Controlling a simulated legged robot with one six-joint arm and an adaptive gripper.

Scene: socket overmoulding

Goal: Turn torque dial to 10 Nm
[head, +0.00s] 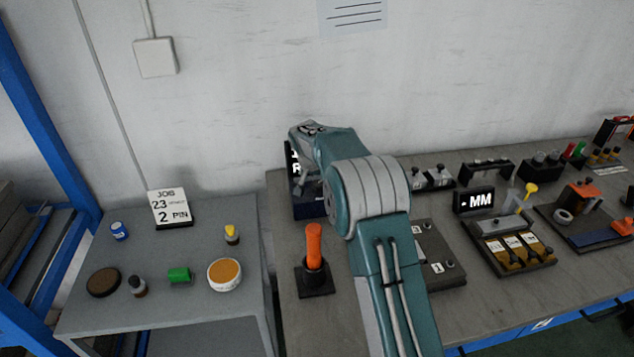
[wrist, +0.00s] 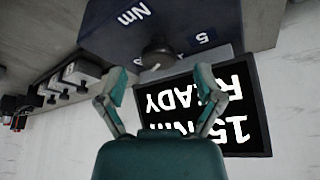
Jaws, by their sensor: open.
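The torque unit (wrist: 105,35) is a dark blue-grey box, seen upside down in the wrist view, with white "Nm" and "5" marks on its face. Its dark round dial (wrist: 157,54) sticks out of that face. The black display (wrist: 245,105) beside it reads "15 Nm READY". My gripper (wrist: 160,78) is open, its two fingers spread either side of the dial, with no clear contact visible. In the head view my arm covers most of the unit; part of the display (head: 294,165) and of the blue base (head: 308,207) shows. The dial is hidden there.
An orange-handled tool (head: 314,246) stands upright in a black holder just in front of the unit. A grey plate with small parts (head: 437,250) lies right of my arm. Further right are a "MM" display (head: 475,201) and trays. A side table (head: 150,250) at left holds small containers.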

